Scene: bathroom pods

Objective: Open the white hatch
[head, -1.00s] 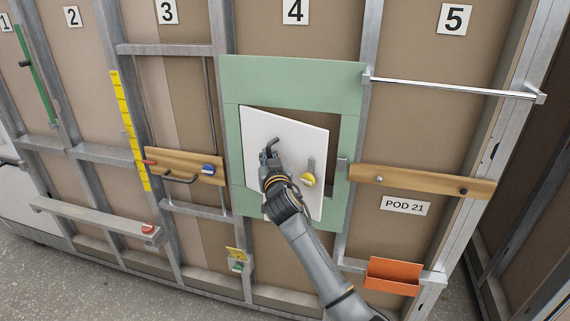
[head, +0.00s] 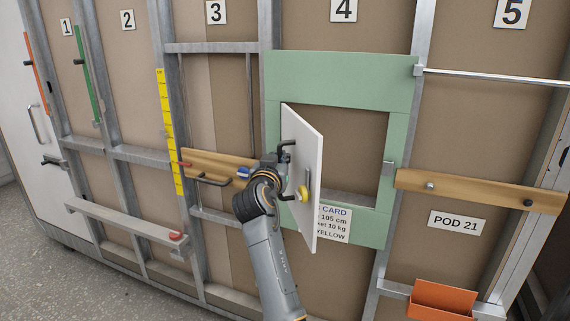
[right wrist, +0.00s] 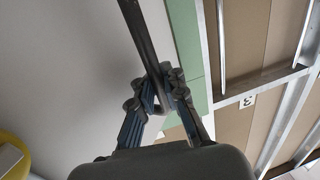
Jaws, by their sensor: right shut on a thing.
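The white hatch (head: 305,160) stands swung out from the green panel (head: 340,75). Its left edge is at the opening and its right edge sticks out towards me. The opening behind it shows brown board. A dark bar handle (head: 288,145) and a yellow knob (head: 304,194) on a metal latch are on its face. My right gripper (head: 274,163) is at the hatch's face, shut on the handle. In the right wrist view the fingers (right wrist: 157,95) close around the dark bar, and the yellow knob shows at the lower left. My left gripper is not in view.
A wooden rail (head: 220,165) with hooks lies left of the hatch. Another wooden rail (head: 460,188) and a towel bar (head: 490,77) are to the right. A printed card (head: 335,226) is partly hidden behind the hatch. An orange bin (head: 443,299) hangs at lower right.

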